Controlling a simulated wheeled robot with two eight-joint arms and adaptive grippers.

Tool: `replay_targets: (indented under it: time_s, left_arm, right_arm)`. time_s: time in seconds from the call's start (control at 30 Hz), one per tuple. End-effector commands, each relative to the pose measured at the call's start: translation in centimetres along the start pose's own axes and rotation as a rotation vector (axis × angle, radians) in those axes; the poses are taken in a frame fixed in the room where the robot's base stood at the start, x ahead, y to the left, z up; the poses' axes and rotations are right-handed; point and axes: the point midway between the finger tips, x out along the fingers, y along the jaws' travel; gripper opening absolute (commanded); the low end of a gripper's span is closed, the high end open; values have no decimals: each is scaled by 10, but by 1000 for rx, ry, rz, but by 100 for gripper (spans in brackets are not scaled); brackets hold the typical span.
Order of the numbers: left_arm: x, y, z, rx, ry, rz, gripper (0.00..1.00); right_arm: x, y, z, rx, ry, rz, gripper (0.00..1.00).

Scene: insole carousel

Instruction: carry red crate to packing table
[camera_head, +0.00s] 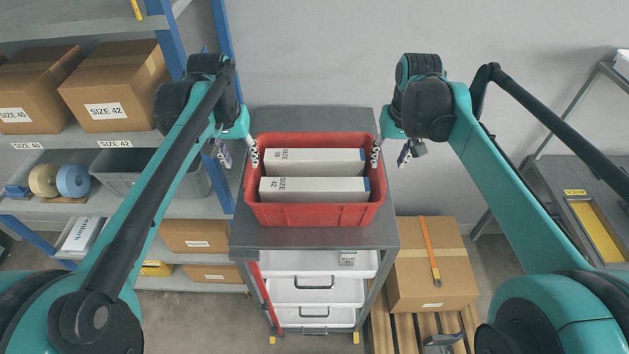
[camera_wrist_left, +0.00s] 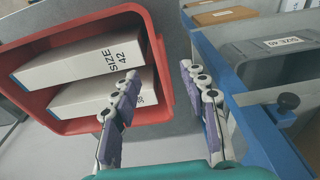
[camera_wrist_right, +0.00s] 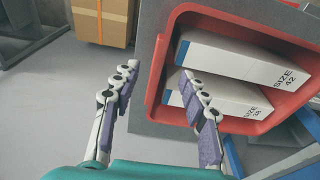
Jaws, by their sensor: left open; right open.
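The red crate (camera_head: 315,215) stands upright on a grey-topped drawer unit (camera_head: 243,240). It holds two white boxes lying side by side, one marked SIZE 42 (camera_head: 318,190) and one marked 38 (camera_head: 330,160). My left gripper (camera_head: 239,155) is open at the crate's left end, one finger over the inside and one outside. In the left wrist view the crate's rim (camera_wrist_left: 160,65) lies between its fingers. My right gripper (camera_head: 390,154) is open at the right end in the same way, and the right wrist view shows the rim (camera_wrist_right: 158,65) between its fingers. I cannot tell which surface is the packing table.
A shelf rack with cardboard boxes (camera_head: 118,85) and a grey bin (camera_head: 140,172) stands at the left. A cardboard box (camera_head: 410,265) sits on a wooden pallet (camera_head: 400,330) right of the unit. A dark table with a yellow-labelled opening (camera_head: 595,225) is at the far right.

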Motion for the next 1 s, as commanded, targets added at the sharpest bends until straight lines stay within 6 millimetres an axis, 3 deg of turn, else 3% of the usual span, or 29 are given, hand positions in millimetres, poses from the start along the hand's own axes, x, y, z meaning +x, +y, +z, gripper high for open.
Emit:
replay_targets:
  time_s: [0.03, 0.1, 0.3, 0.77, 1.0]
  left_arm:
    - [6, 0, -18, 0, -35, 0, 44]
    - [12, 1, -34, 0, -77, 0, 44]
    - [27, 1, -57, 0, -151, -1, 44]
    - [32, 1, -60, 0, -162, -1, 44]
    - [62, 1, -55, 0, -161, -1, 44]
  right_arm:
    - [6, 0, -18, 0, -34, 0, 44]
    - [13, -1, -34, 0, -78, 0, 44]
    - [27, -1, -57, 0, -151, 1, 44]
    - [32, -1, -60, 0, -162, 1, 44]
    - [62, -1, -55, 0, -161, 1, 44]
